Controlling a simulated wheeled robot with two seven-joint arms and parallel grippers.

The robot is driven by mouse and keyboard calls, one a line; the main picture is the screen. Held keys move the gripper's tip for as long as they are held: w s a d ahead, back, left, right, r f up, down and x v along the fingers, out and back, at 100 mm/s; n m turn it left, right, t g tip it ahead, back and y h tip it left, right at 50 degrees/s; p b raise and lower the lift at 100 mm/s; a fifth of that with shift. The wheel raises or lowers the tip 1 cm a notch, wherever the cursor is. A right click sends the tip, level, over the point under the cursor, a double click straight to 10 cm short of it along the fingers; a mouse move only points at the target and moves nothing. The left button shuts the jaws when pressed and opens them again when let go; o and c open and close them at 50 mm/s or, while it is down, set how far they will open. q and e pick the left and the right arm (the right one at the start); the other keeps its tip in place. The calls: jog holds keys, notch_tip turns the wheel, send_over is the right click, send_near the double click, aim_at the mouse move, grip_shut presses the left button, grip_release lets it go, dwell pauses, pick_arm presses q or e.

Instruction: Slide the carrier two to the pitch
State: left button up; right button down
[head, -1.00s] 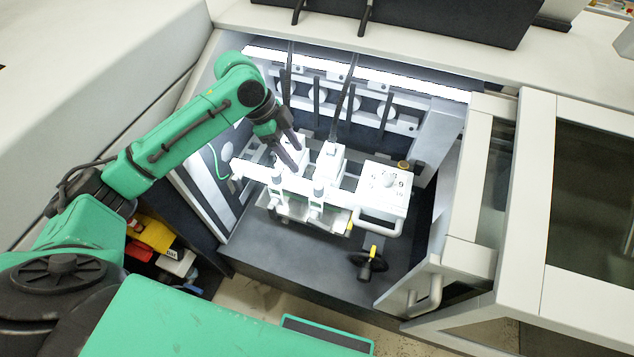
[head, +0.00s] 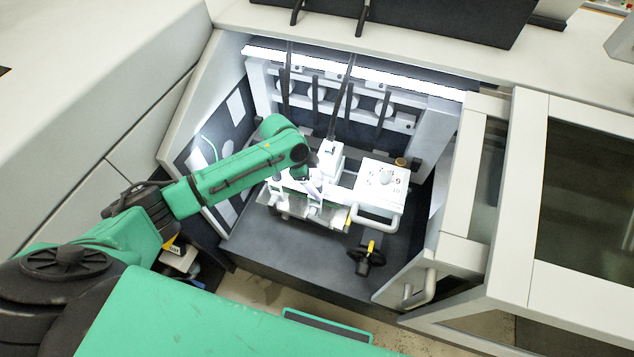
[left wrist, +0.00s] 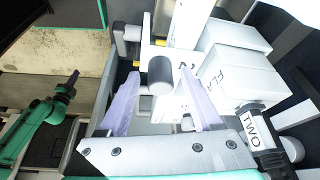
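In the left wrist view a white block (left wrist: 235,72) carries a dark round fitting with a "TWO" label (left wrist: 252,127); I take it as carrier two. In the head view a white carrier block (head: 329,158) with a dark cable stands on the rail unit. My left gripper (left wrist: 162,112) is open, its pale fingers apart. A grey cylindrical knob (left wrist: 160,72) shows between and beyond the fingertips; contact cannot be told. In the head view my left gripper (head: 312,186) is low at the carriers, partly hidden by its wrist. My right gripper (left wrist: 70,84) shows small and dark in the left wrist view.
A white numbered panel (head: 384,182) with a handle bar (head: 376,221) stands right of the carriers. A black handwheel (head: 367,257) sits below it. Dark upright rods and cables rise behind. The dark bay floor (head: 290,256) in front is clear.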

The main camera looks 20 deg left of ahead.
pick_arm(q)
grip_shut()
jog(key=shift+a, duration=0.15)
dwell(1.1)
